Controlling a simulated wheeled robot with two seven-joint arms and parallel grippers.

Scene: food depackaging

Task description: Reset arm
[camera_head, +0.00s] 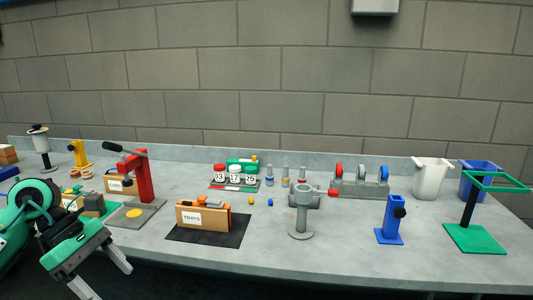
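My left arm comes in at the lower left, green and dark grey. My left gripper (110,283) points down and to the right at the front edge of the table. Its two pale fingers are spread apart with nothing between them. My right gripper is not in view.
The long grey table (330,255) carries a red press (143,180), a box marked TRAYS (203,216) on a black mat, a grey post (302,220), a blue stand (392,222), a green frame stand (472,238) and white (431,178) and blue bins (476,180).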

